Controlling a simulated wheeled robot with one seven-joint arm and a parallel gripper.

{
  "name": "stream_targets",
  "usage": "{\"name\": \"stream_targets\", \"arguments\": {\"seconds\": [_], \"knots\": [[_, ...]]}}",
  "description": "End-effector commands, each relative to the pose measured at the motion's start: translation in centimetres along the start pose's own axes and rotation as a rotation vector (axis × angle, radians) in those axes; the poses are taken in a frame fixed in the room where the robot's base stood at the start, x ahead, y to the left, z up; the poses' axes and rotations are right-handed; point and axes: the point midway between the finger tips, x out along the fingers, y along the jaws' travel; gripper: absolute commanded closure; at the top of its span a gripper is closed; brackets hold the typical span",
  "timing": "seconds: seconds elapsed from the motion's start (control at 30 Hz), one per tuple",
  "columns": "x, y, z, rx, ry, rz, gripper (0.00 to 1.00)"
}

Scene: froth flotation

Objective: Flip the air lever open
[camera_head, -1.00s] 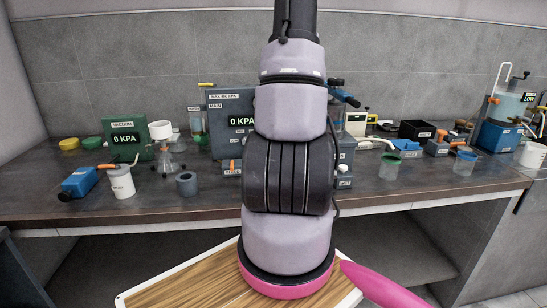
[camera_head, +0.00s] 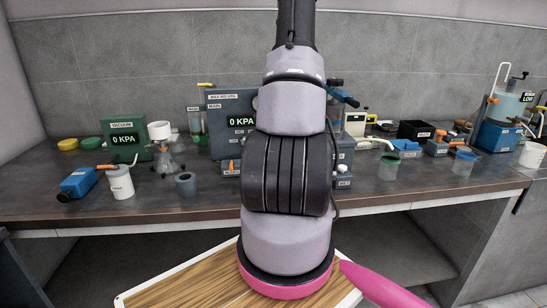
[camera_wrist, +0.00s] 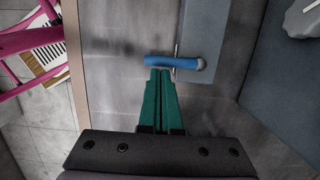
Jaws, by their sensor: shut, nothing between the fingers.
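A blue lever handle (camera_wrist: 172,62) lies crosswise in the wrist view, with a thin metal stem at its right part. My gripper (camera_wrist: 160,71) has green fingers closed together and empty. Their tips are right at the near side of the handle; I cannot tell if they touch it. In the head view my arm hides my gripper and part of the blue-grey flotation machine (camera_head: 225,108). A blue handle (camera_head: 345,98) sticks out to the right of my arm there, likely the same lever. No air label is readable.
A green vacuum box (camera_head: 124,140), a blue pump (camera_head: 78,183), a white cup (camera_head: 120,182) and a dark ring (camera_head: 186,184) stand on the bench at left. A black box (camera_head: 415,131) and a green-rimmed beaker (camera_head: 389,166) stand at right. The bench front edge (camera_head: 120,216) is clear.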

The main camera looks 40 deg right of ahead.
Motion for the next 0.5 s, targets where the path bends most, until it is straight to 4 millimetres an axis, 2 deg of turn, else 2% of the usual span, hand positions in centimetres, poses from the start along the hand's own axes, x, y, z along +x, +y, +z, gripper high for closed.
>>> {"name": "stream_targets", "arguments": {"seconds": [0.5], "knots": [[0.05,0.12,0.24,0.034,0.000,-0.006,1.00]]}}
